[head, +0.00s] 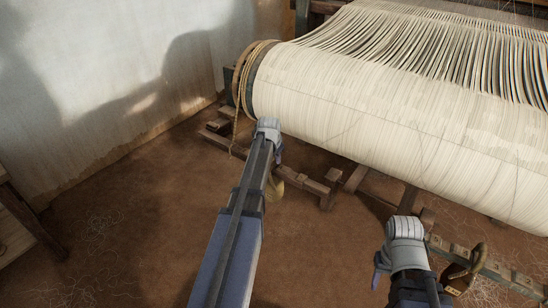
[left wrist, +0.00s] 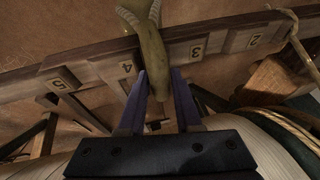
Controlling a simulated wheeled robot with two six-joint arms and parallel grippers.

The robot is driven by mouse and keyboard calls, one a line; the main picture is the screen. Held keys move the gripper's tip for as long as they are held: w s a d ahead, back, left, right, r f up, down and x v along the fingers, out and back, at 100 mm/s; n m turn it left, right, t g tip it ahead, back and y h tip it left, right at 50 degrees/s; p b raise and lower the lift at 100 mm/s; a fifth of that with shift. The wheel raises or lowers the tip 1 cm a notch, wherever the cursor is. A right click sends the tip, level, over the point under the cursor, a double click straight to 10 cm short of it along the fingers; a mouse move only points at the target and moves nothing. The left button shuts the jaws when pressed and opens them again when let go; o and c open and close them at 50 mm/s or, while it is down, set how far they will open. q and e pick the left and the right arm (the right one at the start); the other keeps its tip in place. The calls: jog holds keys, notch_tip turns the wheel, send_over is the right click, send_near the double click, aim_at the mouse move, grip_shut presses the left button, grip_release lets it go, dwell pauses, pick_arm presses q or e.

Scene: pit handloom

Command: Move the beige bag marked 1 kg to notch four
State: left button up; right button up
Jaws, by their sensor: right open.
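A beige bag (head: 277,188) hangs low beside the notched bar, partly hidden behind my left gripper (head: 274,150) in the head view. In the left wrist view the bag (left wrist: 153,50) lies across the bar (left wrist: 210,45) between the numbers 4 and 3, and its narrow end runs between my left fingers (left wrist: 158,78), which are closed against it. Notch four's mark (left wrist: 127,66) is just left of the bag. No weight mark is readable. My right gripper (head: 379,270) is open and apart from the bag, at the lower right.
A wide roll of pale warp threads (head: 390,130) fills the upper right. Rope coils (head: 245,78) wrap its left end. Wooden loom feet (head: 325,190) stand below. A brown weight (head: 462,278) hangs on another notched bar (head: 510,275). Earthen floor is open at left.

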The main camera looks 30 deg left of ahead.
pick_arm(q)
jog(key=o, duration=0.4)
jog(key=shift+s+r, duration=0.1)
jog(key=p+v, duration=0.7)
jog(key=shift+s+r, duration=0.15)
jog(key=shift+r, duration=0.1)
jog(key=shift+d, duration=0.1)
